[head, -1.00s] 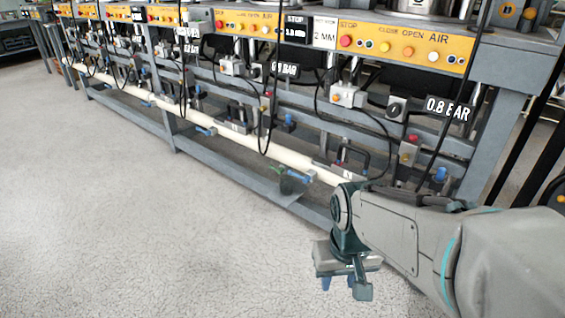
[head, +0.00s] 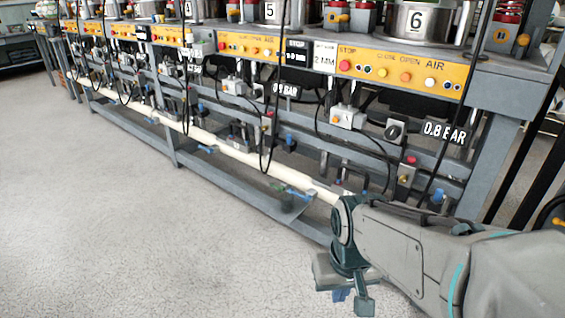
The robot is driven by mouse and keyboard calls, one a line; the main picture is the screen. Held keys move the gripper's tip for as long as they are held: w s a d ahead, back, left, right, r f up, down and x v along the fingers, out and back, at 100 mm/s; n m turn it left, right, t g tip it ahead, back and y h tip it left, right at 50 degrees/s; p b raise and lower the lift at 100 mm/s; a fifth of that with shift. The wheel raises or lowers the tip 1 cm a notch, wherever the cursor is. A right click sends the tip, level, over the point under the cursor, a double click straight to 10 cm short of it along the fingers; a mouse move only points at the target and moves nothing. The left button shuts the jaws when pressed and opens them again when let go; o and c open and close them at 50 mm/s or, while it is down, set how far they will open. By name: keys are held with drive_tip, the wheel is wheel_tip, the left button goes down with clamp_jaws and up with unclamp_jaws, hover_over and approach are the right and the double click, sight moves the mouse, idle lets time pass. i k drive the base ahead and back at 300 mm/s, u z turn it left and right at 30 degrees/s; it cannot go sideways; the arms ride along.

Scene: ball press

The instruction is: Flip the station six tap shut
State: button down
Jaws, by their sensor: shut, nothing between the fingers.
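The station marked six (head: 416,20) is at the top right, above a yellow panel (head: 400,78). A pale pipe (head: 250,156) runs low along the row of stations. A tap with a blue lever (head: 299,193) sits at the pipe, left of my arm. I cannot tell for sure whether it is station six's; my arm hides the pipe's near end. My gripper (head: 352,298) hangs over the floor at the bottom, shut and empty, in front of and below the pipe. It looks apart from any tap.
A grey lower rail (head: 235,198) and the bench frame bound the row. More blue-levered taps (head: 206,150) lie farther left. Black cables hang in front of the frame. A 0.8 bar sign (head: 445,131) is at the right. The floor (head: 130,230) at the left is clear.

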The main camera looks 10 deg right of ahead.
sight(306, 199)
drive_tip(key=k, duration=0.55)
drive_tip(key=z, duration=0.4)
drive_tip(key=i, duration=1.4)
drive_tip(key=u, duration=0.7)
